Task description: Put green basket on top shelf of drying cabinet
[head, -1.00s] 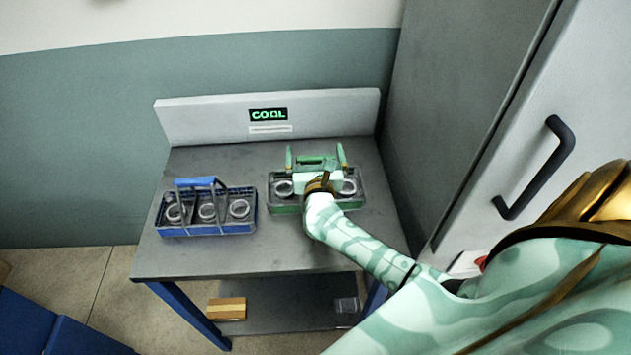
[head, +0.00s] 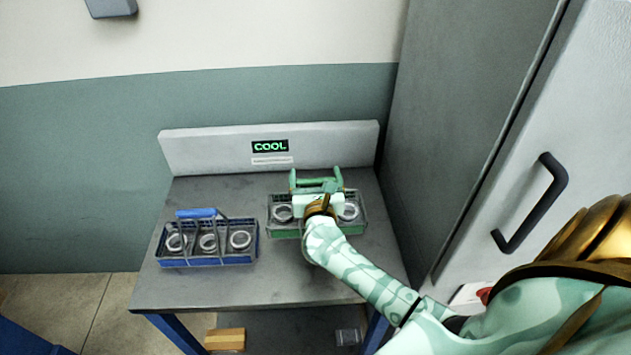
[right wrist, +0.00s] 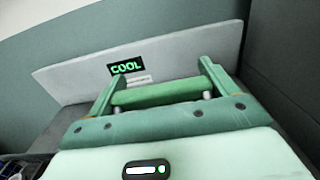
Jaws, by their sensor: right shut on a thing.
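The green basket (head: 287,228) stands on the grey table, right of the blue basket, with metal rings in it. My right gripper (head: 316,186) is over the green basket and shut on its green handle; the wrist hides the basket's middle. In the right wrist view the green handle (right wrist: 160,93) lies between the two fingers of my right gripper (right wrist: 158,84). The drying cabinet is probably the tall grey cabinet (head: 470,110) at the right; its light door with a black handle (head: 540,205) is shut, so no shelf shows. My left gripper is not in view.
The blue basket (head: 210,262) with several rings stands on the table (head: 190,292) at the left. A panel reading COOL (head: 270,146) rises at the table's back. A wooden block (head: 225,339) lies on the lower shelf.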

